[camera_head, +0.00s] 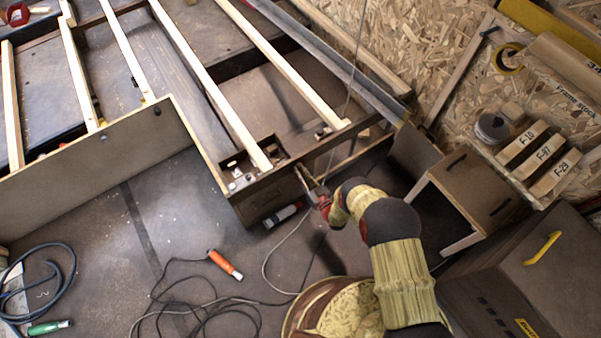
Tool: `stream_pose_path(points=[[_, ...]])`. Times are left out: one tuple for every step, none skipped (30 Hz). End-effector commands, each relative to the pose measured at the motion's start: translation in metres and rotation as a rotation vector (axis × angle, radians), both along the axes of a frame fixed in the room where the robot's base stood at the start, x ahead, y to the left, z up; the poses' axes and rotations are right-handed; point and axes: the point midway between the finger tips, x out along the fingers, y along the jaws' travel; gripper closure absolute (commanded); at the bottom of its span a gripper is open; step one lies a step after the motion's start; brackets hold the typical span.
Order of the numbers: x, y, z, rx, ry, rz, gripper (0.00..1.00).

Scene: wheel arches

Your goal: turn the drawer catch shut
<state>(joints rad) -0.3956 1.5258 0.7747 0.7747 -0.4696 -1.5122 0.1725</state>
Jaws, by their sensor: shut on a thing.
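My gripper (312,187) is at the near right corner of the wooden bed frame. Its jaws are shut on a small piece at the edge of a dark wooden front (283,182), which I take to be the drawer catch (301,172). The catch is mostly hidden by the jaws, so its angle cannot be told. My arm comes in from the lower right, in yellowish padded sleeves.
Pale slats (210,85) run across the frame. An orange-handled tool (225,264) and loose cables (200,305) lie on the floor. A small wooden stool (470,190) and a dark cabinet (530,280) stand to the right. The floor at lower left is partly clear.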

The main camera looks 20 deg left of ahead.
Motion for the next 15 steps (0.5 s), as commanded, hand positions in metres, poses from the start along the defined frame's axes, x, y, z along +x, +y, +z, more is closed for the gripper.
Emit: stream_pose_path(points=[[-0.001,-0.001,-0.0017,-0.019,-0.016,-0.001,1.0],[-0.001,-0.0009,-0.0017,-0.03,-0.028,-0.001,1.0],[-0.0009,-0.001,-0.0017,-0.043,-0.044,-0.001,1.0],[-0.0009,-0.001,-0.0016,-0.051,-0.054,-0.001,1.0],[-0.0008,-0.0009,-0.0016,-0.059,-0.063,-0.001,1.0],[-0.0007,-0.001,-0.0016,-0.067,-0.074,-0.002,1.0],[-0.0007,-0.0009,-0.0016,-0.074,-0.082,-0.002,1.0],[-0.0007,-0.0009,-0.0016,-0.08,-0.088,-0.002,1.0],[-0.0007,-0.0009,-0.0016,-0.086,-0.096,-0.002,1.0],[-0.0006,-0.0009,-0.0015,-0.089,-0.1,-0.002,1.0],[-0.0007,-0.0009,-0.0016,-0.093,-0.104,-0.002,1.0],[-0.0007,-0.0009,-0.0016,-0.097,-0.109,-0.002,1.0],[-0.0007,-0.0009,-0.0016,-0.101,-0.111,-0.001,1.0],[-0.0007,-0.0009,-0.0016,-0.103,-0.114,-0.001,1.0],[-0.0007,-0.0009,-0.0016,-0.104,-0.116,-0.001,1.0]])
